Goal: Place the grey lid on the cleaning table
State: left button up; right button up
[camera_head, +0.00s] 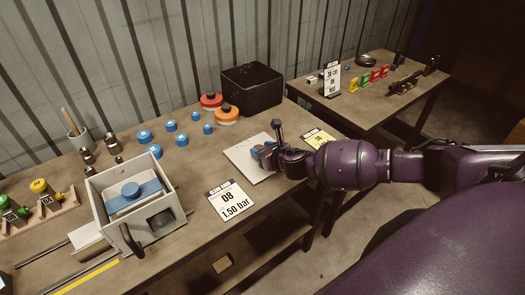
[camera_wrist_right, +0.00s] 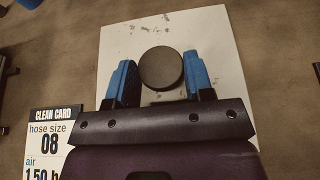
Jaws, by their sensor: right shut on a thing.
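A dark grey round lid (camera_wrist_right: 161,68) shows in the right wrist view between the blue fingertips of my right gripper (camera_wrist_right: 161,84). In the head view my right gripper (camera_head: 264,156) is over a white speckled sheet (camera_head: 250,170) on the long wooden table (camera_head: 185,215). The gripper is shut on the lid; its fingers hide the lid in the head view. I cannot tell whether the lid touches the sheet. A second wooden table (camera_head: 400,105) stands at the back right; no label tells which is the cleaning table. My left gripper is out of view.
A clean card (camera_head: 228,202) reading 08 and 1.50 bar lies left of the sheet. A grey box-like device (camera_head: 135,205), several blue caps (camera_head: 170,126), an orange lid (camera_head: 227,116) and a black bin (camera_head: 252,88) also stand there.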

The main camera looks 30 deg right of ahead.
jog(key=shift+f, duration=0.1)
jog(key=o, duration=1)
jog(key=shift+o, duration=0.2)
jog(key=v, duration=1.2)
jog(key=shift+a, duration=0.1)
